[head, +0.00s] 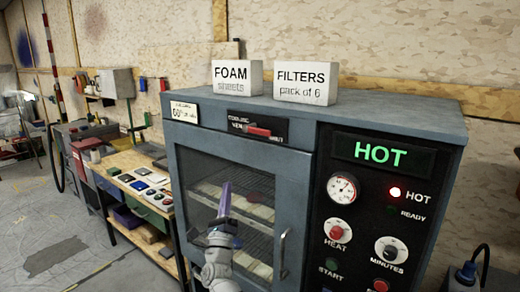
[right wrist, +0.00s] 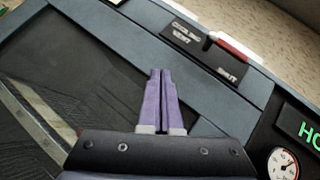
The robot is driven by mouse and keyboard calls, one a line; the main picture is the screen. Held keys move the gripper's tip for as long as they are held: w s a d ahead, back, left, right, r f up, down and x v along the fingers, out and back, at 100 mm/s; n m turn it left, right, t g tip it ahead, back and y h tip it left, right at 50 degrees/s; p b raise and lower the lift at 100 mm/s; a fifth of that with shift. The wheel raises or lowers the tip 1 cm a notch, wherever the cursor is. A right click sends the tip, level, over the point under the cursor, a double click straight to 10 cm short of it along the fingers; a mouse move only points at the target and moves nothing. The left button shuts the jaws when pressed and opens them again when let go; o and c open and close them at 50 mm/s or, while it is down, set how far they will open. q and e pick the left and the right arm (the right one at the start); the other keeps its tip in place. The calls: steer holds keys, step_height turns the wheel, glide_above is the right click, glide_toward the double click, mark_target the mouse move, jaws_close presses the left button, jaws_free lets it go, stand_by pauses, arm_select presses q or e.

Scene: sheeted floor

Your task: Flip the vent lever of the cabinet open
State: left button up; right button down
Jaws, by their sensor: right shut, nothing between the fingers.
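The grey-blue cabinet (head: 420,115) has a vent lever (head: 260,131) with a red handle on a black plate above its glass door. The plate reads "VENT" on the left and "SHUT" on the right; the handle lies level, right of the plate's middle. In the right wrist view the lever (right wrist: 232,46) is at the upper right, partly seen edge-on. My right gripper (head: 225,190) has purple fingers, shut and empty, in front of the door and below the lever. In the right wrist view its fingertips (right wrist: 160,75) are apart from the lever. My left gripper is out of view.
A vertical door handle (head: 283,252) sticks out near my right arm. Two boxes, FOAM (head: 237,78) and FILTERS (head: 306,83), stand on top. A workbench (head: 130,175) stands left.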

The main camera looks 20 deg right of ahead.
steer(key=s+d+r+m+g+h, duration=0.1)
steer(key=s+d+m+g+h, duration=0.1)
steer(key=m+h, duration=0.4)
steer(key=s+d+r+m+g+h, duration=0.1)
steer(key=s+m+g+h, duration=0.3)
steer(key=m, duration=0.5)
steer(key=shift+s+d+m+g+h, duration=0.3)
steer(key=shift+g+h, duration=0.5)
steer(key=shift+h, duration=0.6)
steer(key=shift+w+r, duration=0.1)
steer(key=shift+w, duration=0.05)
steer(key=p, duration=1.1)
glide_toward(260, 130)
steer(key=w+d+r, duration=0.2)
steer(key=w+d, duration=0.1)
steer(key=d, duration=0.2)
steer(key=shift+s+d+r, duration=0.1)
steer(key=shift+s+r, duration=0.05)
steer(key=shift+r, duration=0.05)
